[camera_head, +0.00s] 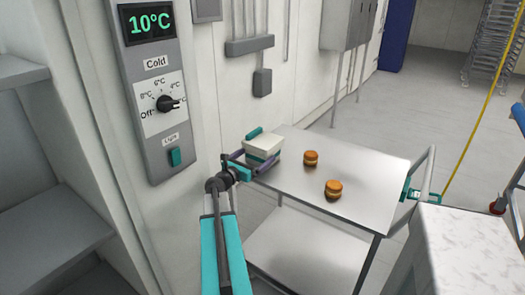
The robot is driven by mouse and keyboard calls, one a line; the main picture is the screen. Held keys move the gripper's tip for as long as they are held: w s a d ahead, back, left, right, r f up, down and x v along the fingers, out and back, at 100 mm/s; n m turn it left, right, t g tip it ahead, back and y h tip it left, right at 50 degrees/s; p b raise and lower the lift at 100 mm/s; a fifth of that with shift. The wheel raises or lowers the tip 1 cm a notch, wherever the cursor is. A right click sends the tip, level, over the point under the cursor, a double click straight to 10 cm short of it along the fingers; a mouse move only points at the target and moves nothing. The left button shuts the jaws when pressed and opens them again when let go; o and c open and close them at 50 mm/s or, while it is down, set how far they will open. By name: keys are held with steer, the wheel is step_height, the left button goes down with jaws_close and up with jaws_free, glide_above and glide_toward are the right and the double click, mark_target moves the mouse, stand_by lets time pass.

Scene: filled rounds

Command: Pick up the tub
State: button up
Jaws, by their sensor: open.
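The tub (264,143) is a small container with a pale lid and a teal band on its side. It sits at the back left corner of a metal trolley's top shelf (370,180). My gripper (255,161) is open at the tub's near left side, with dark purple fingers reaching towards it. One finger passes in front of the tub's lower part. I cannot tell whether the fingers touch it. My teal arm comes up from the bottom of the view.
Two small round orange-brown items, one farther back (311,158) and one nearer (333,189), stand on the trolley right of the tub. A wall control panel (155,90) rises close on the left. A white block (470,250) stands at front right.

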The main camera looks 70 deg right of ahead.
steer(key=shift+p+x, duration=0.75)
steer(key=shift+x, duration=1.85)
steer(key=shift+r, duration=0.15)
steer(key=shift+c, duration=0.3)
steer(key=c, duration=1.3)
steer(key=shift+s, duration=0.1)
steer(key=shift+r, duration=0.2)
